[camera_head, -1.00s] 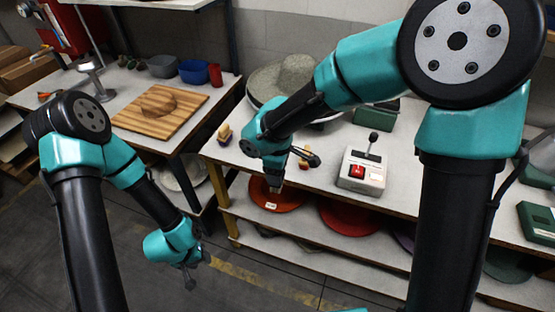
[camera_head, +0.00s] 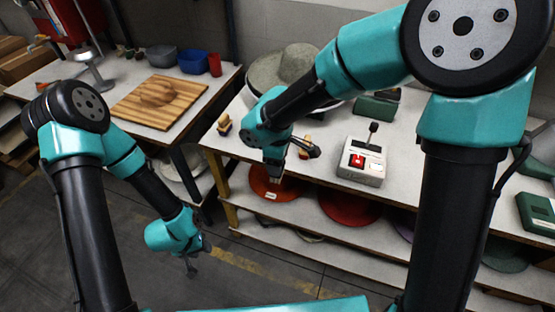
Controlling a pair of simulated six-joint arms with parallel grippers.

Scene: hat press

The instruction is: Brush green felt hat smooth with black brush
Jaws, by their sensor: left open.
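A grey-green felt hat (camera_head: 285,66) with a wide brim sits at the back of the right-hand table, its right side partly behind my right arm. A small brush (camera_head: 224,124) with a tan top and dark base stands at the table's front left corner. A second small tan and dark thing (camera_head: 305,143), perhaps a brush, is partly hidden beside my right wrist. My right gripper (camera_head: 275,179) points down at the table's front edge; its fingers are too small to read. My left gripper (camera_head: 191,268) is open and hangs low over the floor, away from the tables.
A white control box (camera_head: 362,162) with a red switch and black lever stands right of my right gripper. A green box (camera_head: 377,106) is behind it. A shelf below holds red hats (camera_head: 349,209). The left table has a wooden board (camera_head: 172,114), bowls and a red cup (camera_head: 215,64).

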